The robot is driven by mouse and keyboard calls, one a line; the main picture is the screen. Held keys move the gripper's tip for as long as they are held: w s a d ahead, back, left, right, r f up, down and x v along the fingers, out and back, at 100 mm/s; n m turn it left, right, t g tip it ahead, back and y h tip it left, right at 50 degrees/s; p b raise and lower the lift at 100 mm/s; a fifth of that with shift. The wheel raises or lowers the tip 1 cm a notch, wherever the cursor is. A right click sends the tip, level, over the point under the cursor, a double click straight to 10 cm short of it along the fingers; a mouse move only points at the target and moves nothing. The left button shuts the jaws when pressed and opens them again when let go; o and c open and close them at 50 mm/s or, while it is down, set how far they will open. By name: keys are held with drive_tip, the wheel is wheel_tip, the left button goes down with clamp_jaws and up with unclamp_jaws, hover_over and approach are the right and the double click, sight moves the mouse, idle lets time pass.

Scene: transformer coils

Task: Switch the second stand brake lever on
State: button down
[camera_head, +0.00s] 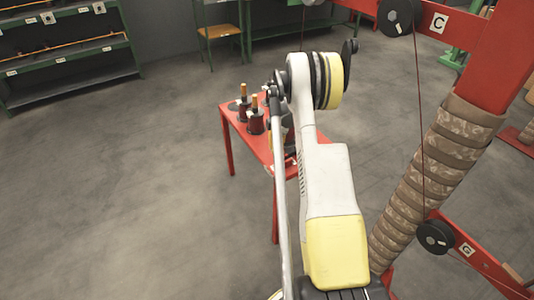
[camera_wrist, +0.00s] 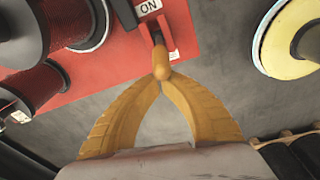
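In the wrist view, a brake lever (camera_wrist: 161,63) with a rounded orange end stands out from a red surface (camera_wrist: 105,75). A white ON label (camera_wrist: 148,7), upside down, is at the lever's far end; the orange end points away from it, toward me. My gripper (camera_wrist: 161,82) has two yellow-orange fingers whose tips close together at the orange end, one on each side. The gap between the fingers widens behind the tips. In the head view my arm hides the gripper and the lever. Which stand's lever this is cannot be told.
Dark red spools (camera_head: 256,121) stand on a red table (camera_head: 262,148) beside my arm. A pale yellow disc (camera_wrist: 293,40) is at the wrist view's upper right. A red frame (camera_head: 500,60) with a wrapped column (camera_head: 430,190) stands right. The floor at left is clear.

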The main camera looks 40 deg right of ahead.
drive_tip(key=s+d, duration=0.1)
drive_tip(key=d, duration=0.6)
drive_tip(key=shift+s+r+p, duration=0.25)
drive_tip(key=shift+r+p, duration=0.05)
drive_tip(key=shift+p, duration=0.05)
idle(0.5)
drive_tip(key=d+r+p, duration=0.4)
drive_tip(key=r, duration=0.4)
drive_tip(key=shift+s+r, duration=0.3)
drive_tip(key=shift+s, duration=0.1)
